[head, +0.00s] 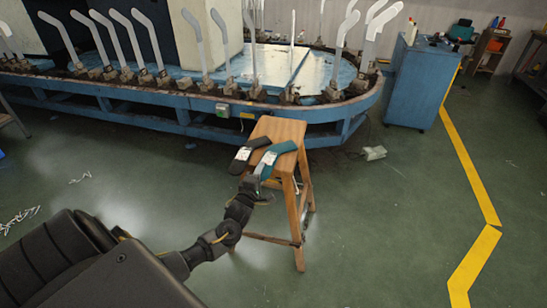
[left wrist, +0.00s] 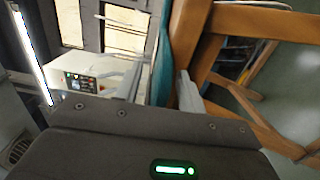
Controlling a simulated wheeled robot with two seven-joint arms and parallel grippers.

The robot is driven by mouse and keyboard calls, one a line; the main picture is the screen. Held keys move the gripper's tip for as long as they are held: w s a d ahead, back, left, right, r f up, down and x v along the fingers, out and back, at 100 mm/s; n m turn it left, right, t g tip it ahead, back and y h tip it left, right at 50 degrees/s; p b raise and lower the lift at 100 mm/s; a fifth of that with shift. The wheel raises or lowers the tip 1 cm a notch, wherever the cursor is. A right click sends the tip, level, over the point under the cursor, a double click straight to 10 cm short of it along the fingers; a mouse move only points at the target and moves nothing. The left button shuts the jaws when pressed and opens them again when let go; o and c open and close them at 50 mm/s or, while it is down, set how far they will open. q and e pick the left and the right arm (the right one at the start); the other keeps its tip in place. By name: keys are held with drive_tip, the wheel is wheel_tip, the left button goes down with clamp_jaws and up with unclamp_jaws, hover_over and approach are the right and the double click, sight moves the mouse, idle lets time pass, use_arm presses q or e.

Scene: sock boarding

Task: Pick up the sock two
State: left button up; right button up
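A wooden stool (head: 286,130) stands in front of the blue machine in the head view. My left gripper (head: 261,172) is at the front edge of the seat, by the near end of the teal sock. In the left wrist view the fingers (left wrist: 160,90) stand apart, with the teal sock (left wrist: 163,68) between them in the picture. Contact cannot be made out. My right gripper is not in view.
A blue oval machine (head: 185,106) with several upright white sock boards runs across the back. A blue cabinet (head: 416,86) stands at the right. A small pale item (head: 374,153) lies on the green floor right of the stool. Open floor lies further right.

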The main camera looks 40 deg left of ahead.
use_arm(q)
drive_tip(key=shift+w+a, duration=0.1)
drive_tip(key=shift+w, duration=0.25)
drive_tip(key=c, duration=0.8)
drive_tip(key=shift+c, duration=0.2)
